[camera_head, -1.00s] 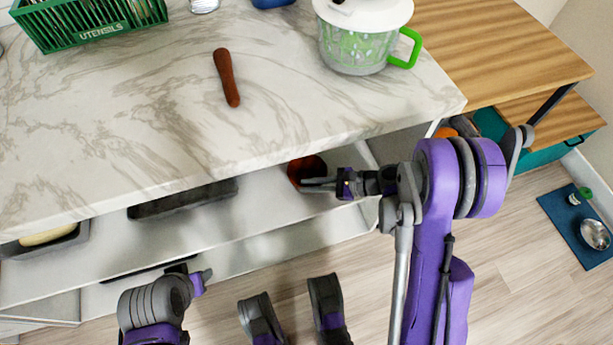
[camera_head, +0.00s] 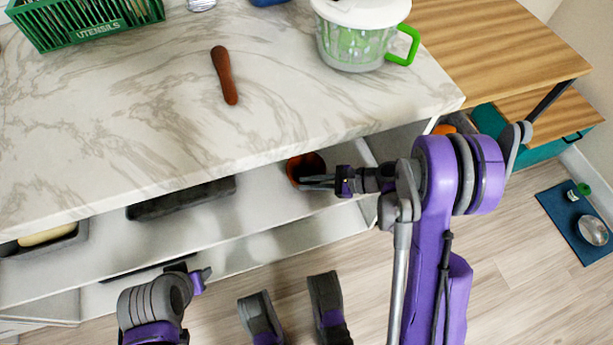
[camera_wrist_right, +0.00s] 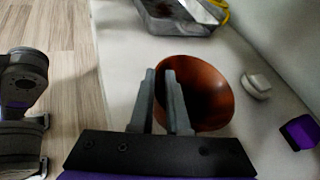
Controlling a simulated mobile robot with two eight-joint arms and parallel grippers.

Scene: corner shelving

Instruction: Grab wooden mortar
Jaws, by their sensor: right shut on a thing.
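The wooden mortar, a reddish-brown bowl (camera_head: 304,164), is on the white shelf just under the marble counter. Its upper part is hidden by the counter edge in the head view. In the right wrist view the mortar (camera_wrist_right: 212,88) lies with its dark hollow facing the camera. My right gripper (camera_head: 303,183) reaches in from the right and is shut on the mortar's near rim, with one finger (camera_wrist_right: 160,80) on each side of the wall. My left gripper (camera_head: 203,279) hangs low in front of the shelving, away from the mortar; its jaws are not clear.
A brown pestle (camera_head: 224,75) lies on the marble counter (camera_head: 130,140). A green utensil basket (camera_head: 85,25) and a blender-like jar (camera_head: 355,40) stand there too. A dark tray (camera_head: 180,200) sits on the shelf left of the mortar. The counter edge overhangs the shelf closely.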

